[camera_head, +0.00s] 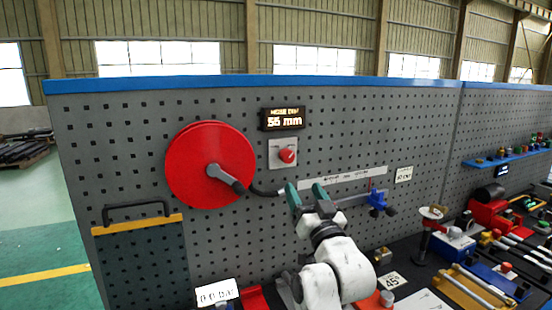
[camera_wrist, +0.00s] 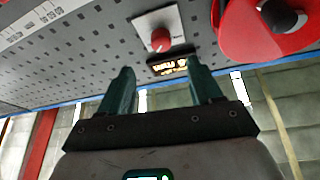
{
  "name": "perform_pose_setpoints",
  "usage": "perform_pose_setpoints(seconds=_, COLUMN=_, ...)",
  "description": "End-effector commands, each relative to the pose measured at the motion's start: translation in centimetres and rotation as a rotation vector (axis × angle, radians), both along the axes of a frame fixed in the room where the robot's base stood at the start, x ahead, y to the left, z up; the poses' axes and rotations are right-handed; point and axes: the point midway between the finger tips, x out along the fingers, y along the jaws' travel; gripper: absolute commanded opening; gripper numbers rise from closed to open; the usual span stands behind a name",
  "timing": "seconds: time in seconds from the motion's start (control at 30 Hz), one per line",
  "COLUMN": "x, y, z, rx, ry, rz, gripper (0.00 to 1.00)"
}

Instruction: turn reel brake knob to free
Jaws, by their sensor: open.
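The reel brake knob (camera_head: 287,156) is a small red knob on a pale square plate (camera_head: 276,145), fixed to the grey pegboard right of the large red reel (camera_head: 190,170). The reel carries a crank with a dark handle (camera_head: 225,180). A display (camera_head: 283,118) above the knob reads 56 mm. My gripper (camera_head: 305,190) is open and empty, below and slightly right of the knob, apart from it. In the wrist view the knob (camera_wrist: 161,40) shows beyond the fingertips, between and above my gripper (camera_wrist: 158,78). The knob's exact setting is too small to read.
A pale scale strip (camera_head: 345,178) and a blue clamp (camera_head: 378,200) are on the board to the right. The bench at right holds red, blue and yellow fixtures (camera_head: 455,240). A dark panel with a handle (camera_head: 137,212) hangs at lower left.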

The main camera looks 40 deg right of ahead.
Motion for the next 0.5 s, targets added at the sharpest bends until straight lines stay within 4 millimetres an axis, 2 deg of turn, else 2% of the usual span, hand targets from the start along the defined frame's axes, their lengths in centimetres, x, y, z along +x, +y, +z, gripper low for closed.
perform_pose_setpoints(seconds=0.17, x=0.9, y=-0.6, z=1.3, rx=-0.001, ry=-0.025, rz=-0.005, gripper=0.64)
perform_pose_setpoints(seconds=0.5, x=6.0, y=-2.6, z=3.6, rx=-0.001, ry=-0.023, rz=-0.006, gripper=0.64)
